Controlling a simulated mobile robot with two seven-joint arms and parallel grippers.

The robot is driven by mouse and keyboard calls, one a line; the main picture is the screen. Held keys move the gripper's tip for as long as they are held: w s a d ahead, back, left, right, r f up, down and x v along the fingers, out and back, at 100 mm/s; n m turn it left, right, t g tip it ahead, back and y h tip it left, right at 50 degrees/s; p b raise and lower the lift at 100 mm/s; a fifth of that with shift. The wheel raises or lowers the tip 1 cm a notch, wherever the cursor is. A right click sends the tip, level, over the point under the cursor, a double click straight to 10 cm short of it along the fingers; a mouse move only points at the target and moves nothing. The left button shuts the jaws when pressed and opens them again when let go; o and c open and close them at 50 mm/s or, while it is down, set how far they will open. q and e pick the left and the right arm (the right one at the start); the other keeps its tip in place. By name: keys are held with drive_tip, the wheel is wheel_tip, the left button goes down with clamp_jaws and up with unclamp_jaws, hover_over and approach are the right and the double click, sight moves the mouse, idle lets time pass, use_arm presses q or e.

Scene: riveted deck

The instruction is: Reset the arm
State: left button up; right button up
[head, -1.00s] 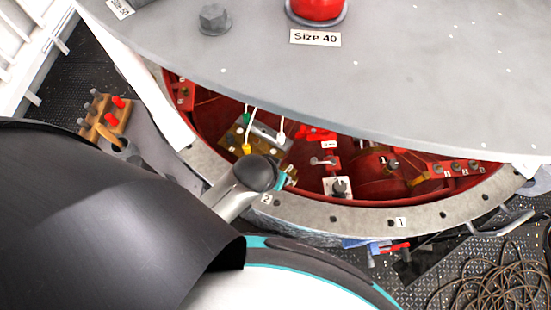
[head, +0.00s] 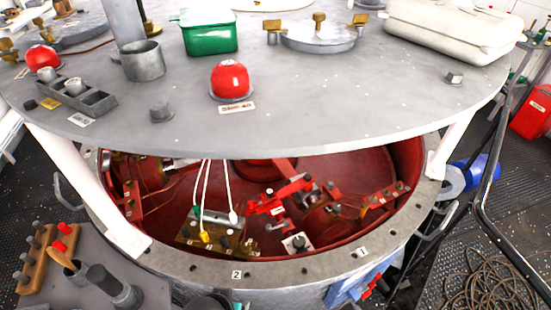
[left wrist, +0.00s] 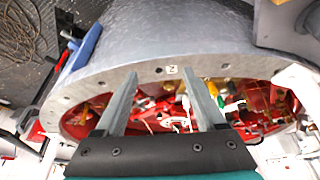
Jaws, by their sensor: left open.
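My left gripper (left wrist: 162,78) shows in the left wrist view with its two grey fingers spread apart and nothing between them. The fingers point towards the rim of the round grey drum (left wrist: 115,72), near its "2" label. The drum's red interior with wires lies behind the fingers. My right gripper is in neither view.
The round grey tabletop (head: 330,120) stands above the drum rim (head: 310,275) on white posts. It carries a green box (head: 210,38), a red dome (head: 229,80) and a white case (head: 450,28). A wooden peg rack (head: 38,258) is at left, coiled cable (head: 490,280) at right.

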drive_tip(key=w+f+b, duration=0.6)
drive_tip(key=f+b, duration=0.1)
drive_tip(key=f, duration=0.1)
use_arm(q)
drive_tip(key=s+a+f+g+b, duration=0.1)
drive_tip(key=s+a+f+b, duration=0.2)
drive_tip(key=f, duration=0.8)
drive_tip(key=s+a+f+m+g+b, duration=0.1)
drive_tip(key=s+f+b, duration=0.3)
drive_tip(key=f, duration=0.8)
drive_tip(key=s+a+f+b, duration=0.1)
drive_tip(key=s+f, duration=0.4)
drive_tip(key=f, duration=0.6)
drive_tip(key=s+a+f+g+b, duration=0.1)
drive_tip(key=s+a+f+b, duration=0.2)
drive_tip(key=s+f+b, duration=0.4)
drive_tip(key=s+f, duration=0.4)
drive_tip(key=f, duration=0.1)
drive_tip(key=shift+s+a+f+g+b, duration=0.15)
drive_tip(key=shift+a+f+g+b, duration=0.15)
drive_tip(key=shift+f+b, duration=0.1)
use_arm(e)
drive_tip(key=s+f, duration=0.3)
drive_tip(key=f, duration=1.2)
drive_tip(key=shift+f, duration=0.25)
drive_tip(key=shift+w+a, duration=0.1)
